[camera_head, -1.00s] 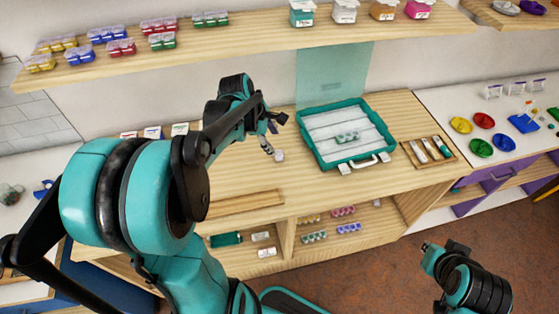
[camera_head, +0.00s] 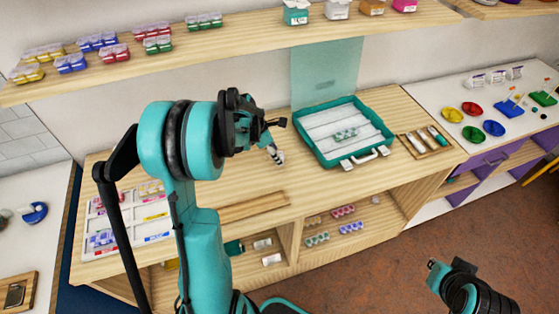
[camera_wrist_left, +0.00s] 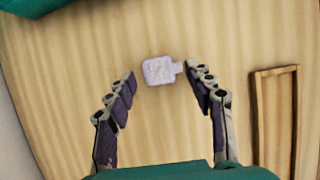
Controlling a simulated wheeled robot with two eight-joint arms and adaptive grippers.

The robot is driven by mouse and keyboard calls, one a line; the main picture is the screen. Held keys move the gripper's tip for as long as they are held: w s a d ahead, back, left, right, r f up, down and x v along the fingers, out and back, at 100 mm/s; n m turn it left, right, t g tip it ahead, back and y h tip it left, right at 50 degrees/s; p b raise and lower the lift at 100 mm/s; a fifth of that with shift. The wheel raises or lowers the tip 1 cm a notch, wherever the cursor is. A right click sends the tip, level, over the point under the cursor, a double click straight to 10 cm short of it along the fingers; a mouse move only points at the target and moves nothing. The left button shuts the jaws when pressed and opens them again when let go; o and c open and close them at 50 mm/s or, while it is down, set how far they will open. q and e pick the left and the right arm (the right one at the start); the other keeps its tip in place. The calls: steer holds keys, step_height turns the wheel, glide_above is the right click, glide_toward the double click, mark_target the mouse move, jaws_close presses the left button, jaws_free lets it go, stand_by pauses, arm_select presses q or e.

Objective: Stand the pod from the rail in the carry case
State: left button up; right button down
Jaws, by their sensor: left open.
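A small pale lavender pod (camera_wrist_left: 158,70) with a short neck lies on the wooden worktop. In the left wrist view it sits just ahead of and between my spread fingertips. I see no contact. In the head view my left gripper (camera_head: 275,151) is low over the worktop, left of the case, and mostly covers the pod. My left gripper is open. The teal carry case (camera_head: 316,152) lies open with its lid raised and a green bead strip (camera_head: 346,134) inside. A wooden rail (camera_head: 252,207) lies along the worktop's front edge. My right gripper (camera_head: 437,272) hangs low right; its jaws are unclear.
A wooden tray (camera_head: 411,149) of tubes is right of the case. A white divided tray (camera_head: 132,240) is at the worktop's left end. An upper shelf (camera_head: 255,44) carries coloured boxes. A cubby under the worktop holds bead strips (camera_head: 343,211). Worktop around the pod is clear.

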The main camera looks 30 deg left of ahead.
arm_select(q)
steer(key=c, duration=0.8)
steer(key=shift+c, duration=0.2)
